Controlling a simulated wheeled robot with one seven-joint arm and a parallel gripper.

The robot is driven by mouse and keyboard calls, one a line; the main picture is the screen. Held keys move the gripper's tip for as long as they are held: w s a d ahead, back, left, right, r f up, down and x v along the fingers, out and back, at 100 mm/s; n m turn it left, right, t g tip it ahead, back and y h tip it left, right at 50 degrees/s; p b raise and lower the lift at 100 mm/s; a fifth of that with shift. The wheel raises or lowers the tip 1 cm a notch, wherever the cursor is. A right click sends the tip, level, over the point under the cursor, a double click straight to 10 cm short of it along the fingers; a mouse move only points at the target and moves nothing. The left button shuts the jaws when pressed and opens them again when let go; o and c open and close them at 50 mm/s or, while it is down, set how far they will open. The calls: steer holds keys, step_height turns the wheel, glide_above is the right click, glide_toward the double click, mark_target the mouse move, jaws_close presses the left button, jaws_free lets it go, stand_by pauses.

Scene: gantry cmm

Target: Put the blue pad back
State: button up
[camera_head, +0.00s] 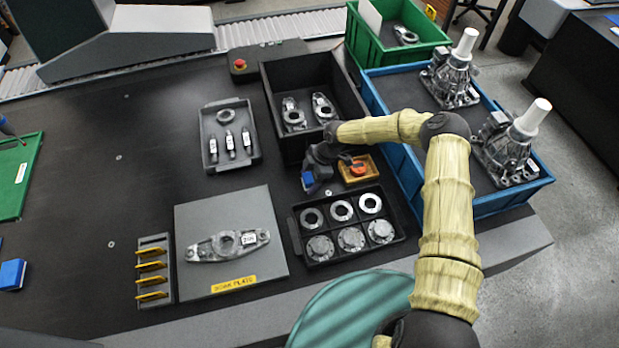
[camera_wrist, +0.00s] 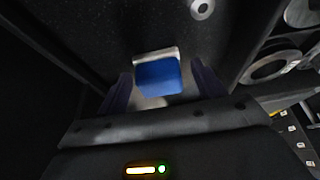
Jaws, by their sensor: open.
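A small blue pad (camera_wrist: 157,77) with a pale grey edge along its far side shows in the wrist view. It lies between the two dark fingers of my gripper (camera_wrist: 165,85), with a gap visible on each side. My gripper is open. In the head view, my gripper (camera_head: 318,172) is low over the table, left of the orange tray, and the blue pad (camera_head: 308,180) shows at its tip. I cannot tell whether the pad touches the table. Another blue block (camera_head: 12,274) sits at the far left edge.
The orange tray (camera_head: 373,177) is just right of my gripper. A black tray of rings and discs (camera_head: 297,246) is in front, a black bin (camera_head: 276,105) behind. A grey work plate (camera_head: 190,287) bears a metal part. The table's middle left is clear.

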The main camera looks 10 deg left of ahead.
steer(key=b+v, duration=0.1)
steer(key=v, duration=1.1)
steer(key=shift+r, duration=0.15)
stand_by(0.4)
steer(key=s+d+r+m+t+h, duration=0.4)
steer(key=s+d+r+m, duration=1.4)
steer(key=s+d+m, duration=0.3)
steer(key=shift+s+d+r+m+t, duration=0.2)
steer(key=shift+d+r+m+t, duration=0.15)
steer(key=shift+m, duration=0.75)
